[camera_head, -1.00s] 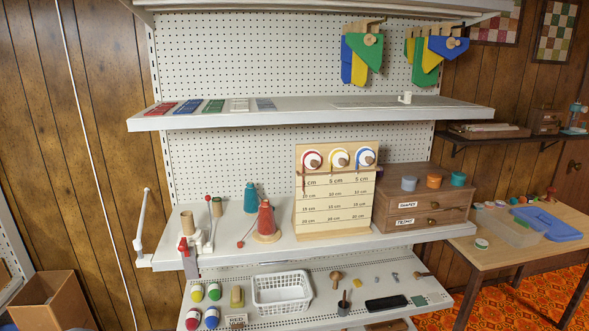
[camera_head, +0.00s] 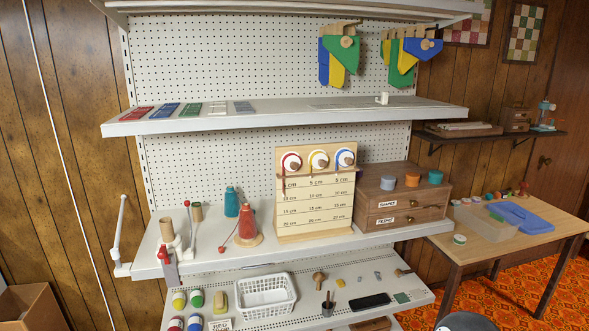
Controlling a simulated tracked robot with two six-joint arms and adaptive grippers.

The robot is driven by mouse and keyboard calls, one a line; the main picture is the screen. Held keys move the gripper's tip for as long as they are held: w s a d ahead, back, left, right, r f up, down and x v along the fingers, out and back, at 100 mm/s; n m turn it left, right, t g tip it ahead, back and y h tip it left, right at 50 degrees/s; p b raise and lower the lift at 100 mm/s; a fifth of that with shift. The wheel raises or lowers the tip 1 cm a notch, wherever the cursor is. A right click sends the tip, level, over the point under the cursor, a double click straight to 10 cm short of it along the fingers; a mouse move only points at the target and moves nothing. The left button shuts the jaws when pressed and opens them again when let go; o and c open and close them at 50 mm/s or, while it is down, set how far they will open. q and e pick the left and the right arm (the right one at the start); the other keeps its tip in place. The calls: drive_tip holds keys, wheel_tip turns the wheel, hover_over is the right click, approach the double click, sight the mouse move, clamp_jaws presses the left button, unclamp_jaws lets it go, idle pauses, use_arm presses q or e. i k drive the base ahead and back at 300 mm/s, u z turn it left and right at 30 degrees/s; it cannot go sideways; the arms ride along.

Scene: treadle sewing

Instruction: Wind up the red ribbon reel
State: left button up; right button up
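The red ribbon reel (camera_head: 291,161) is the leftmost of three reels along the top of an upright wooden board (camera_head: 315,232) on the middle shelf. It has a white face, a red ring and a wooden knob. A short strip of dark red ribbon (camera_head: 283,181) hangs below it against the board's printed centimetre scale. A yellow reel (camera_head: 318,161) and a blue reel (camera_head: 345,159) sit to its right. Neither of my grippers shows in the view.
Red and teal thread cones (camera_head: 248,224) and a clamp-like device (camera_head: 167,240) stand left of the board. A wooden drawer box (camera_head: 402,202) stands close on its right. A white basket (camera_head: 264,297) sits on the lower shelf. A dark rounded object (camera_head: 466,321) shows at the bottom edge.

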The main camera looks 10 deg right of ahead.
sight(292, 161)
drive_tip(key=i, duration=1)
